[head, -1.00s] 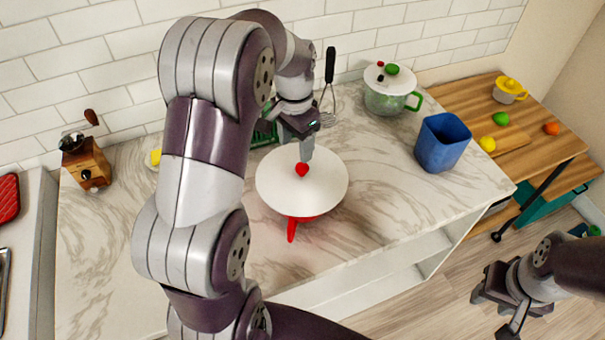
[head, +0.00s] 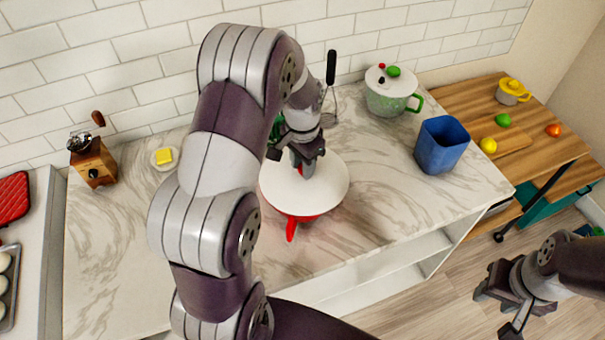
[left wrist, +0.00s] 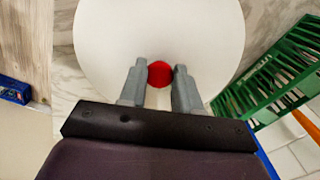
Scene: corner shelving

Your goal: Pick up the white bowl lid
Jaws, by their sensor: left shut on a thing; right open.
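The white bowl lid (head: 325,184) is a round white disc with a red knob, sitting on a red bowl (head: 292,226) with a red handle on the marble counter. In the left wrist view the lid (left wrist: 150,35) fills the upper middle, with its red knob (left wrist: 160,73) between the fingertips. My left gripper (head: 302,168) is over the lid, shut on the red knob; it also shows in the left wrist view (left wrist: 160,80). In the head view the gripper hides most of the knob. My right gripper (head: 499,312) is open and empty, low at the right, away from the counter.
A green crate (left wrist: 285,70) is beside the bowl. A white-lidded green pot (head: 390,100) and a blue container (head: 441,145) stand to the right. The counter's front right is clear.

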